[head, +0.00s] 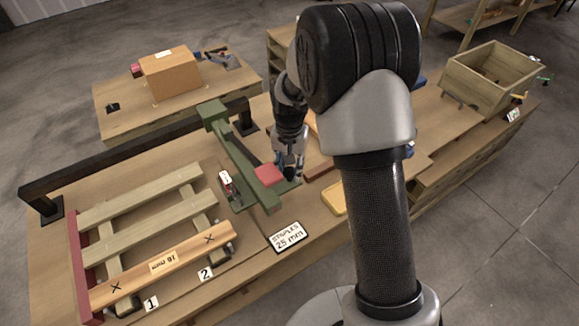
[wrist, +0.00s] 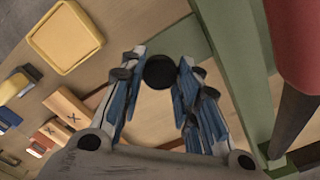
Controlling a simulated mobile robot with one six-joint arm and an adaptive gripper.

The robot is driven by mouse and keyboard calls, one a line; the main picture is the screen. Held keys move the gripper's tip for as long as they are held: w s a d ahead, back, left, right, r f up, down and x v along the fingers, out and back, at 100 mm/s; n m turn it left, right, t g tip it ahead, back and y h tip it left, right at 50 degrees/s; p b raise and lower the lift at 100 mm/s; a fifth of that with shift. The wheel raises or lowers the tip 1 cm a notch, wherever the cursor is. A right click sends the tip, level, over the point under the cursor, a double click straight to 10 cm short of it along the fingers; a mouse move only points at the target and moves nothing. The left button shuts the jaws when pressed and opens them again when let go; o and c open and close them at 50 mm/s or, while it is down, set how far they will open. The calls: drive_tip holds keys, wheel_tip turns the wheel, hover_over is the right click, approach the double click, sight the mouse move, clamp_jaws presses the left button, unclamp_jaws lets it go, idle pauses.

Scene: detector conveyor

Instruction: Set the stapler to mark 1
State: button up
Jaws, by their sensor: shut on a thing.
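My gripper (head: 289,172) hangs low at the right side of a long green bench device (head: 263,190), close to its red pad (head: 268,175). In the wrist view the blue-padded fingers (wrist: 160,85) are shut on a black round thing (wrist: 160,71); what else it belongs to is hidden. The green device (wrist: 232,75) and its red part (wrist: 300,40) show at the right there. Whether the green device is the stapler I cannot tell. A slatted wooden frame (head: 140,213) lies left, its front plank (head: 195,252) bearing two crosses, near tags 1 (head: 151,303) and 2 (head: 205,274).
A small dark-and-red item (head: 228,187) lies between frame and green device. A card reading staples 25 mm (head: 288,237) lies in front. A yellow tray (head: 334,201) is right of my gripper. A cardboard box (head: 170,75) stands behind; a wooden crate (head: 480,88) is far right.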

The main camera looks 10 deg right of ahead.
clamp_jaws()
drive_tip(key=s+a+p, duration=0.1)
drive_tip(key=s+a, duration=0.3)
drive_tip(key=a, duration=1)
drive_tip(key=s+a+p, duration=0.1)
drive_tip(key=s+a, duration=0.4)
drive_tip(key=a, duration=0.9)
drive_tip(key=s+a+p, duration=0.2)
drive_tip(key=s+a, duration=0.3)
drive_tip(key=a, duration=0.9)
drive_tip(key=shift+a, duration=0.4)
drive_tip(key=o, duration=0.7)
unclamp_jaws()
drive_tip(key=shift+o, duration=1)
wheel_tip(320, 180, up, 12)
